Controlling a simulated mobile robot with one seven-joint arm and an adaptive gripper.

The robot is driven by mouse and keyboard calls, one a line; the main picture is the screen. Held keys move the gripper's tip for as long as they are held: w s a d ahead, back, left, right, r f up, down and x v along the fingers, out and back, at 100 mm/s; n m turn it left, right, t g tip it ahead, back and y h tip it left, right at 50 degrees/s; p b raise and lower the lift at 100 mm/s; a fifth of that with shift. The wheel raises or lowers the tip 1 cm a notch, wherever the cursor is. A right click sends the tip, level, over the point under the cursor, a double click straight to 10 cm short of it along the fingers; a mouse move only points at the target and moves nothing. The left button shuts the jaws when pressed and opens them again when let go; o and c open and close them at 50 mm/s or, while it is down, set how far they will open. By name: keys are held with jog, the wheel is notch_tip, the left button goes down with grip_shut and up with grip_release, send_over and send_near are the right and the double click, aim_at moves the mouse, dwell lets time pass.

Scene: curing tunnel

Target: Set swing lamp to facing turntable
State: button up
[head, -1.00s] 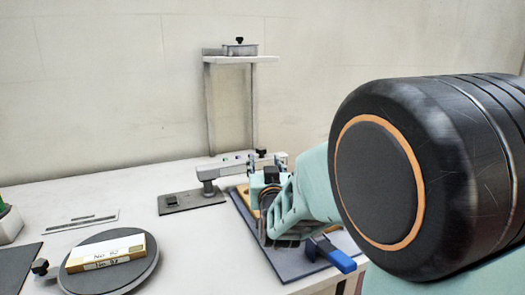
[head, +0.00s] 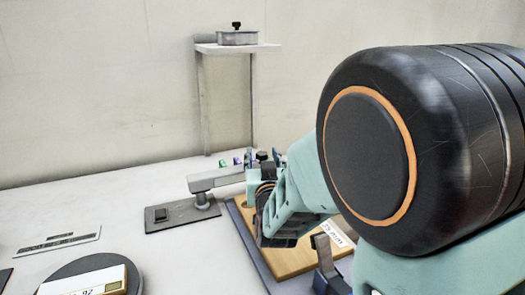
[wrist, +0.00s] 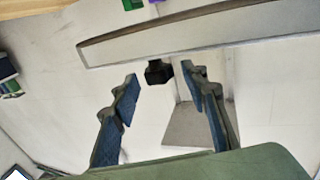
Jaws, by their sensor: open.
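The swing lamp has a dark flat base (head: 182,218), a short post and a grey arm (head: 218,178) that points right in the head view, away from the turntable. A black knob (head: 262,156) shows near the arm's right end. The turntable (head: 80,268) is a dark disc at the lower left, cut by the frame edge. In the wrist view the lamp's pale bar (wrist: 220,32) crosses the top. My gripper (wrist: 158,75) is open, with a black knob in view between its fingertips; contact cannot be told. In the head view my arm hides most of the gripper.
A labelled box (head: 88,284) lies on the turntable. A wooden board (head: 290,260) on a dark mat lies below my arm. A wall shelf (head: 235,48) holds a lidded tin (head: 238,38). A flat slotted plate (head: 58,241) lies left; table between it and the lamp is clear.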

dwell(0.3)
grip_shut()
